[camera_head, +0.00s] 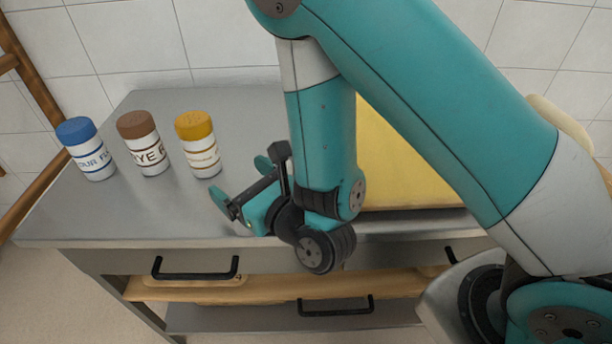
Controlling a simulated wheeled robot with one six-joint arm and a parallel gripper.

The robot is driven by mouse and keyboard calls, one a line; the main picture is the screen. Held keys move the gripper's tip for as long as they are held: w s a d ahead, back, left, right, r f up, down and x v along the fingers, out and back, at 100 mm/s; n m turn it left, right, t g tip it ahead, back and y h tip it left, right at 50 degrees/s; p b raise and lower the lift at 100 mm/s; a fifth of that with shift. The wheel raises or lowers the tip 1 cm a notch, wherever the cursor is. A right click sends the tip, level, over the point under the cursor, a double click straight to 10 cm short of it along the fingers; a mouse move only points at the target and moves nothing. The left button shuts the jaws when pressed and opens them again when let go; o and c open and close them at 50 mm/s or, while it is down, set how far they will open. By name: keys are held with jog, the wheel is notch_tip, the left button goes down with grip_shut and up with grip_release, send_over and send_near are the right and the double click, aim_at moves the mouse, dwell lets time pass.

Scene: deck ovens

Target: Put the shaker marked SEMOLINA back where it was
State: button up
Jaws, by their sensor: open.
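A shaker with a yellow cap (199,147) stands upright on the steel counter. The text on its white label is too small and turned to read. Left of it stands a brown-capped shaker (145,146) with a label showing "YE". Farther left is a blue-capped shaker (86,151) with a label that ends in "OUR" and another letter. No label that reads SEMOLINA is legible. My gripper (240,184) is open and empty, just right of and nearer than the yellow-capped shaker. Whether it touches that shaker or the counter is hard to tell.
The steel counter (110,215) is bare in front of the shakers and behind them. A yellow board or block (400,165) lies behind my arm. Drawers with black handles (195,273) are below the front edge. A tiled wall is at the back.

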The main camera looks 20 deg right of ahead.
jog(key=shift+w+a+r+n+g, duration=0.2)
jog(key=shift+r+n+g, duration=0.1)
jog(key=shift+n, duration=0.3)
jog(key=r+n+g, duration=0.1)
jog(key=n, duration=0.2)
jog(key=a+r+n+g+y, duration=0.1)
jog(key=n, duration=0.2)
jog(key=a+r+n+g, duration=0.1)
jog(key=n+g, duration=0.1)
jog(key=n, duration=0.1)
jog(key=shift+y, duration=0.3)
jog(key=s+d+r+n+g+h, duration=0.2)
jog(key=s+d+r+n+g, duration=0.2)
jog(key=s+n, duration=0.4)
jog(key=s+d+r+n+g+h, duration=0.3)
jog(key=s+d+n+g, duration=0.4)
jog(key=n, duration=1.2)
jog(key=shift+s+d+r+n+g, duration=0.35)
jog(key=shift+s+r, duration=0.45)
jog(key=shift+s, duration=0.45)
jog(key=shift+a, duration=0.1)
jog(key=shift+c, duration=0.4)
